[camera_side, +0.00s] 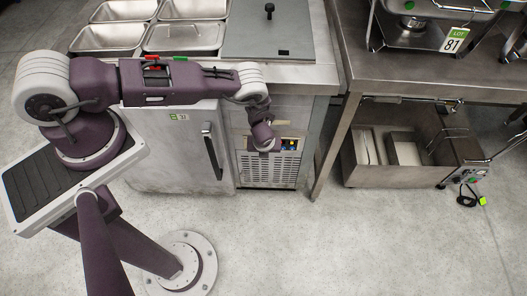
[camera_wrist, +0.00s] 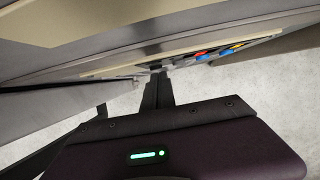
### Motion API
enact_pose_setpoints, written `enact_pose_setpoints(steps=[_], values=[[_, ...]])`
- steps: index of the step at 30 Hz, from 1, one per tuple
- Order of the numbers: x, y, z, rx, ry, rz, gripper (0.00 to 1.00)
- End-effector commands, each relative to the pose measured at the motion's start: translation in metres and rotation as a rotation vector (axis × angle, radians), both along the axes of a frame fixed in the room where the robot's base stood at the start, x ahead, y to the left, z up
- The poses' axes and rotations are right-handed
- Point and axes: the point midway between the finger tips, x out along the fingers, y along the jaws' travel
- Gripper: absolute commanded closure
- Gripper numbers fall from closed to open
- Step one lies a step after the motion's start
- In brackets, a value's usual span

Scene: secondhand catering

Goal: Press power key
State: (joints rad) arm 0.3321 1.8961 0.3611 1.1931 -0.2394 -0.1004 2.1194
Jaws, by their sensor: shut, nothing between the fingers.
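The counter's control panel (camera_side: 289,144) is a small dark strip with yellow and blue marks, above a vent grille. I cannot tell which is the power key. My gripper (camera_wrist: 157,73) is shut and empty, its tips close to the panel face, left of the coloured parts in that view. I cannot tell whether they touch. In the side view, my wrist hides the panel's left part, and the fingers are hard to make out.
The steel counter has a door with a dark handle (camera_side: 212,151) left of the grille (camera_side: 267,170). Steel pans (camera_side: 108,38) and a grey lid (camera_side: 268,35) are on top. A steel table (camera_side: 420,72) stands at right.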

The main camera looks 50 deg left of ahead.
Motion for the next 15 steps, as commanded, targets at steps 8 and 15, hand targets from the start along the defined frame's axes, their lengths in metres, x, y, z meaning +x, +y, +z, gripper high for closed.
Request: enact_pose_setpoints(steps=[8,15], values=[[-0.034,-0.034,0.036,-0.003,0.013,-0.007,1.0],[-0.048,-0.046,0.078,-0.005,0.016,-0.008,1.0]])
